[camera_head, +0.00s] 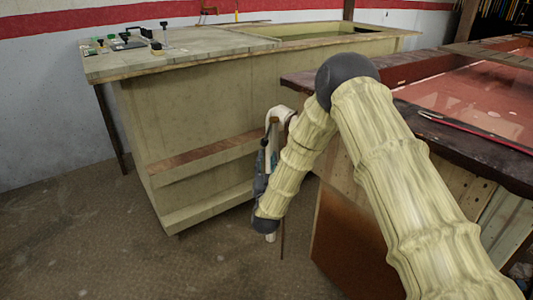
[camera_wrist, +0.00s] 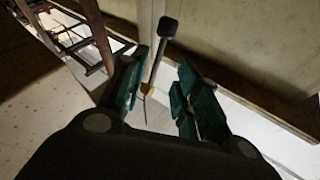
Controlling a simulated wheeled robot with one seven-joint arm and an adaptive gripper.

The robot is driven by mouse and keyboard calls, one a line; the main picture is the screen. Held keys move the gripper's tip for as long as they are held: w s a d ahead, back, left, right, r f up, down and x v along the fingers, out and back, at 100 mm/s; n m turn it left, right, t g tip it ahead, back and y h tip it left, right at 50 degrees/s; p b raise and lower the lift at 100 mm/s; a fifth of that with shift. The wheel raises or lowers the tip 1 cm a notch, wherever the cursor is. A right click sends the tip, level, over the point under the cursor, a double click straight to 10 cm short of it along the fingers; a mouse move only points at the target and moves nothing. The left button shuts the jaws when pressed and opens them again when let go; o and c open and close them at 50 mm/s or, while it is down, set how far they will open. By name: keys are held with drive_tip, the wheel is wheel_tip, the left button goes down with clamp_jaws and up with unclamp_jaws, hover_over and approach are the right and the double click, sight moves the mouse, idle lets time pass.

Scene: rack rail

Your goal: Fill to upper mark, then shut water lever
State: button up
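In the wrist view a lever-like grey rod (camera_wrist: 157,61) with a black knob (camera_wrist: 167,27) stands tilted, with a small yellow part (camera_wrist: 148,89) at its lower end. My gripper (camera_wrist: 160,70) is open, with its teal-padded fingers on either side of this rod. I cannot tell whether either finger touches it. In the head view my gripper (camera_head: 264,172) hangs low beside the pale cabinet, partly hidden by my arm. I cannot make out a fill mark. A tank (camera_head: 470,92) of reddish, shiny liquid stands at the right.
The pale cabinet (camera_head: 185,115) carries several small black and green items (camera_head: 122,42) on its left end and a recessed basin (camera_head: 320,34) on its right. A red and black rod (camera_head: 475,131) lies on the tank's dark rim. The floor (camera_head: 110,235) at front left is clear.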

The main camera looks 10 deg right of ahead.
drive_tip(key=shift+s+f, duration=0.1)
drive_tip(key=shift+s, duration=0.2)
